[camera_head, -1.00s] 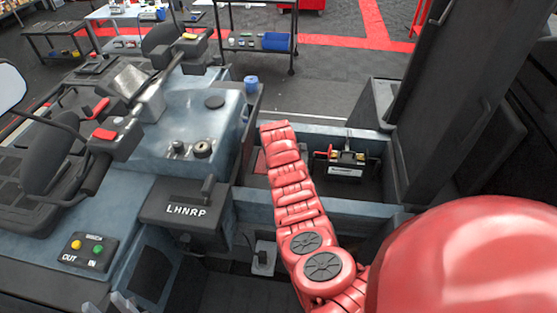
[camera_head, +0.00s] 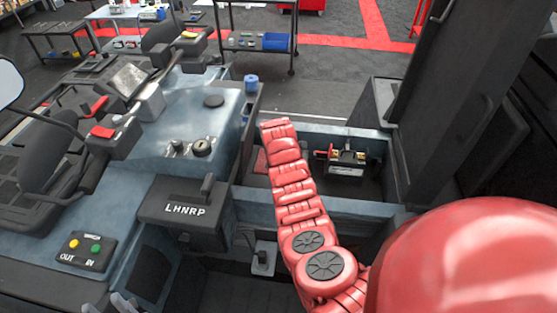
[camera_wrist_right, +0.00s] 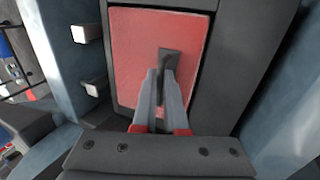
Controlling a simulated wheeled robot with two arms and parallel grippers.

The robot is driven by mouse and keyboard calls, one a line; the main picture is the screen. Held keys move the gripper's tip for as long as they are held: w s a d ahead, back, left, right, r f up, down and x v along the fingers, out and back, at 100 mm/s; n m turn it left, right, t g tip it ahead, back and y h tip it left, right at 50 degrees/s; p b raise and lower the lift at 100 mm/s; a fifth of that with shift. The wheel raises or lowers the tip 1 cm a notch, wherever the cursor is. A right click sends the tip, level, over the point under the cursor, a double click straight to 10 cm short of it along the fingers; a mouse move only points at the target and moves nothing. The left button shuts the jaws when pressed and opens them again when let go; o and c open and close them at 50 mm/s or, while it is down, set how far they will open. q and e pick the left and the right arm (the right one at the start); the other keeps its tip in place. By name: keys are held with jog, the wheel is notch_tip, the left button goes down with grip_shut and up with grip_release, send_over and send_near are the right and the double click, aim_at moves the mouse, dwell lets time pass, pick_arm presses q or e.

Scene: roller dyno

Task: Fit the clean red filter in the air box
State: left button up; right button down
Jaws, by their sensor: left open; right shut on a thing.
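The red filter (camera_wrist_right: 135,62) is a flat red panel with a dark pull tab (camera_wrist_right: 168,63), framed by a dark housing (camera_wrist_right: 235,60) that looks like the air box. My right gripper (camera_wrist_right: 163,82) is shut on the tab in the wrist view. I cannot tell how deep the filter sits. In the head view a small part of the red filter (camera_head: 261,160) shows left of my red right arm, which hides the rest and the right gripper. My left gripper (camera_head: 124,303) is open and empty at the bottom left edge, only its fingertips showing.
A battery (camera_head: 346,162) stands in the bay right of my arm. A dark upright (camera_head: 455,70) rises at right. A blue-capped part (camera_head: 251,82) stands behind the console.

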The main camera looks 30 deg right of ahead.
jog(key=shift+f, duration=0.1)
dwell(0.3)
jog(key=shift+f+b, duration=0.5)
jog(key=shift+f, duration=0.2)
jog(key=shift+f, duration=0.1)
jog(key=shift+f+b, duration=0.6)
jog(key=shift+f, duration=0.05)
jog(key=shift+f, duration=0.15)
jog(key=shift+f+b, duration=0.65)
jog(key=shift+f, duration=0.15)
dwell(0.4)
